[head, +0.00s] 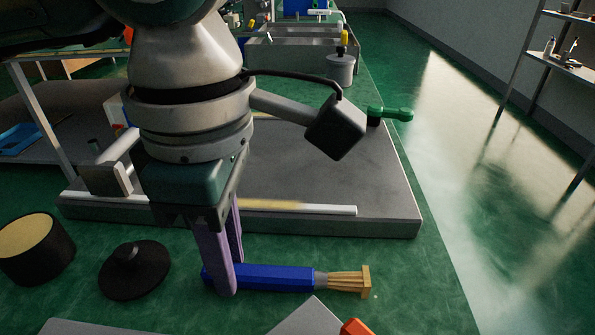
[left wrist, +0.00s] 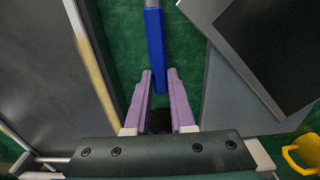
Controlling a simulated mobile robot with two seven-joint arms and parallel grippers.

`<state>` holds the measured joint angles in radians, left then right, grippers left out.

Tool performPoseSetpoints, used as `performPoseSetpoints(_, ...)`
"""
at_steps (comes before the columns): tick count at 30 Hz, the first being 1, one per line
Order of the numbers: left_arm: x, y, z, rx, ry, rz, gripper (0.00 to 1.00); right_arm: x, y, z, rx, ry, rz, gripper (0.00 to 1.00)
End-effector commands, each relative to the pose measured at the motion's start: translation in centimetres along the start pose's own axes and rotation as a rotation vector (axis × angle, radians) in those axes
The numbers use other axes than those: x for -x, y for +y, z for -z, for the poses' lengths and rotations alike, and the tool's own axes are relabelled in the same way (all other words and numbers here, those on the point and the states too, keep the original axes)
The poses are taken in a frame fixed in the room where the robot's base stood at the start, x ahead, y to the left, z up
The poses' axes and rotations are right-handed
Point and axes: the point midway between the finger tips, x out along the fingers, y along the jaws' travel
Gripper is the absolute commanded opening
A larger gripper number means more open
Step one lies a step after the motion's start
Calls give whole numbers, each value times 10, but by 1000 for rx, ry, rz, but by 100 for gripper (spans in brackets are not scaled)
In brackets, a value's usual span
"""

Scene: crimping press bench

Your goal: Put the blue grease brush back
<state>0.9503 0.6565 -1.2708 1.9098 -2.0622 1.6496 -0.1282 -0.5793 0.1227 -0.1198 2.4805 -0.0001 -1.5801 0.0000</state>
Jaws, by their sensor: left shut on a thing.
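The blue grease brush (head: 280,278) has a long blue handle, a grey collar and pale tan bristles that point right in the head view. My left gripper (head: 228,268), with purple fingers, is shut on its handle near the left end. In the left wrist view the handle (left wrist: 154,40) runs up from between the fingers (left wrist: 160,80). The brush lies about level, at or just above the green surface; I cannot tell whether it touches. My right gripper is not in view.
A black tub with a yellowish top (head: 30,245) and a black knobbed lid (head: 135,272) stand at the left. A grey slab (head: 390,200) with a raised edge lies behind the brush. A grey plate (head: 312,320) is in front. Green surface is clear to the right.

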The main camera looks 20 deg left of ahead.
Motion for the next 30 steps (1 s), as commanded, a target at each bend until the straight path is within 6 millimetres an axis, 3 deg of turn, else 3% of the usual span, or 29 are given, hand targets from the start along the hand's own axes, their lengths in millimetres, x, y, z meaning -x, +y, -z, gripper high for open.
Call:
performPoseSetpoints(3,-5,0,0,0,0,0,0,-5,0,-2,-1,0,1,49)
performPoseSetpoints(4,-3,0,0,0,0,0,26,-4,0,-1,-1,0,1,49)
performPoseSetpoints(11,-2,0,0,1,0,0,52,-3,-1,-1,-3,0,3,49)
performPoseSetpoints(22,6,0,0,1,-1,-1,52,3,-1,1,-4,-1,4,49)
performPoseSetpoints(30,64,1,-1,1,-3,-5,52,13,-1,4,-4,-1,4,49)
